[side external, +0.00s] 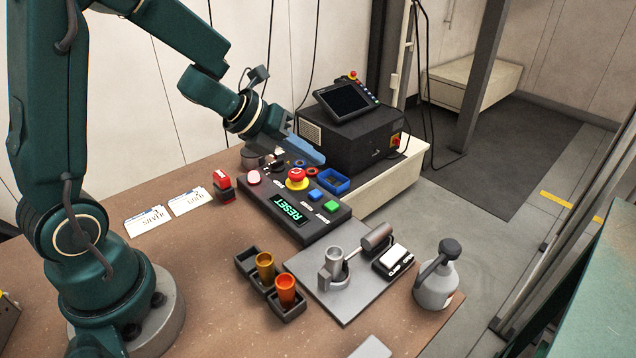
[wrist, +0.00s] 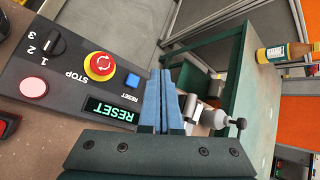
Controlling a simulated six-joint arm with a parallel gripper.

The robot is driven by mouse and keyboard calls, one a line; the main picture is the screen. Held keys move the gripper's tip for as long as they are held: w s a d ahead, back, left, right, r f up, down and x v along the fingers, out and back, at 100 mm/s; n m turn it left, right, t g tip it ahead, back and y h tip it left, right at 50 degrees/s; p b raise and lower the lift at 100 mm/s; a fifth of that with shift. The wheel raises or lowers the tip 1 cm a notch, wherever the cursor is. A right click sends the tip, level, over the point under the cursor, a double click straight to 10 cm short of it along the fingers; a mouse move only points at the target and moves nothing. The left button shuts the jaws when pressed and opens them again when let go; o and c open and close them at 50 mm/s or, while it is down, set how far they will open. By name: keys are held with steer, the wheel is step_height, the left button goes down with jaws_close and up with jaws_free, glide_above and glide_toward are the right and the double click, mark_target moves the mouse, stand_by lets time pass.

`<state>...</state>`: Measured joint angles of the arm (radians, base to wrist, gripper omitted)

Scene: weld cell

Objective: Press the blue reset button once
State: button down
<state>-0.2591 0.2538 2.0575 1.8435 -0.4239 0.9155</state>
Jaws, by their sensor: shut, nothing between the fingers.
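In the wrist view the blue button (wrist: 132,81) lies left of my fingers, by the word RESET. A red mushroom stop button (side external: 297,178) sits beside it, also seen in the wrist view (wrist: 101,66). A green button (side external: 331,206) sits on its other side in the side view. The panel display (wrist: 110,110) reads RESET in green letters. My gripper (side external: 322,160) is shut and empty, its blue fingers above and behind the panel, apart from the button.
A pink button (wrist: 34,87) and a rotary knob (wrist: 45,42) share the panel. A blue tray (side external: 345,184) and a black cabinet (side external: 350,145) stand behind it. A metal plate (side external: 345,305) with a fixture, orange cups (side external: 286,288) and a grey bottle (side external: 434,290) stand in front.

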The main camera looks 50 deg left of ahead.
mark_target(322, 192)
steer(key=shift+f, duration=2.45)
steer(key=shift+f, duration=0.1)
steer(key=shift+f, duration=0.3)
steer(key=shift+f, duration=0.5)
stand_by(0.7)
steer(key=shift+r, duration=0.95)
steer(key=shift+r, duration=2.5)
